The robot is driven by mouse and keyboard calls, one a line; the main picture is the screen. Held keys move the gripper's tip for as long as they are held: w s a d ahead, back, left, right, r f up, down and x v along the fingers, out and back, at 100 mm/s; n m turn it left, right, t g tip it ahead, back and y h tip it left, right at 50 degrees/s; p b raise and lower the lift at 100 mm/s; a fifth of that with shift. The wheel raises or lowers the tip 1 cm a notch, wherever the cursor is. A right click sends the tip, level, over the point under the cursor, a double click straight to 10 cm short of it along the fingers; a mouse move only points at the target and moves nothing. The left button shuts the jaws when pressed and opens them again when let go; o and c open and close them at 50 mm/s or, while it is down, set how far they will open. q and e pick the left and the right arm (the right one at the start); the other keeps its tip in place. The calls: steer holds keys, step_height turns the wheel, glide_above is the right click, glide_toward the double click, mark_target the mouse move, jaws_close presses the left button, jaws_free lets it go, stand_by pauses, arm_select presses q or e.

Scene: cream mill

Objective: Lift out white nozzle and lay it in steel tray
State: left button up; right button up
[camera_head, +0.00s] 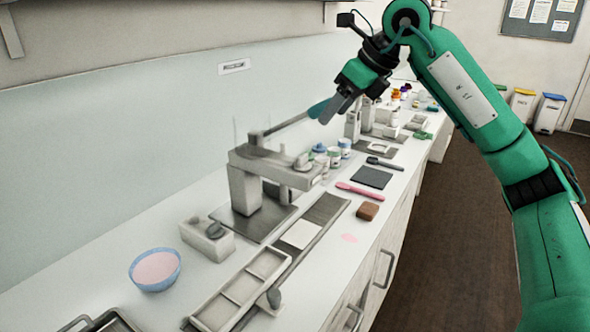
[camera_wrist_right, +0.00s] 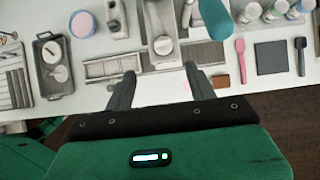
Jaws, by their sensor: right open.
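The grey steel tray (camera_head: 84,322) is cut off at the lower left of the head view. In the right wrist view the tray (camera_wrist_right: 40,84) shows whole at the left, with pale round pieces in it. I cannot pick out the white nozzle with certainty. The grey mill (camera_head: 247,188) stands on a dark plate, with a pale round part (camera_wrist_right: 163,46) on it in the wrist view. My right gripper (camera_head: 335,108) is open and empty, above the bench near the mill's teal-ended lever (camera_head: 318,108). Its fingers (camera_wrist_right: 160,88) are spread apart. My left gripper is not in view.
A divided pale rack (camera_head: 233,302) lies in front of the mill. A small block with a grey knob (camera_head: 200,240) and a blue bowl (camera_head: 155,284) stand left. Jars (camera_head: 334,154), a pink spatula (camera_head: 360,190), a dark mat (camera_head: 371,177) and a brown block (camera_head: 367,211) are right.

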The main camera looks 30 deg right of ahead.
glide_above(304, 155)
steer(key=s+d, duration=0.2)
steer(key=s, duration=0.1)
steer(key=f, duration=0.7)
steer(key=shift+a+f, duration=0.2)
steer(key=p+x, duration=0.1)
steer(key=x, duration=0.4)
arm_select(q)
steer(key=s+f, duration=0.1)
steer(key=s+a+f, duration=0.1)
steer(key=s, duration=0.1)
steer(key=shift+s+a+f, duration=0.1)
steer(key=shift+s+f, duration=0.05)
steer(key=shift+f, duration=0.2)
arm_select(e)
jaws_close()
